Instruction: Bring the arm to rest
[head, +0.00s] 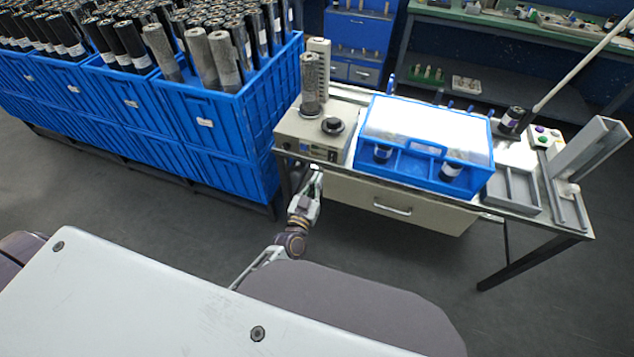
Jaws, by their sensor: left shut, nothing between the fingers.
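My left gripper (316,174) is at the front left of the workbench, just below the bench's front edge and beside the drawer. It is shut and empty. My left arm (293,236) reaches up to it from below, partly hidden by my own body. The workbench (470,217) carries a beige device (302,133) at its left end, with a grey roll (311,84) standing upright on it. My right gripper does not show.
Blue crates (203,122) full of upright rolls stand left of the bench. On the bench are a blue bin with a white top (428,130), a grey tray (514,190) and a dark roll (512,121). Shelving (520,65) stands behind. Grey floor (150,215) is free in front.

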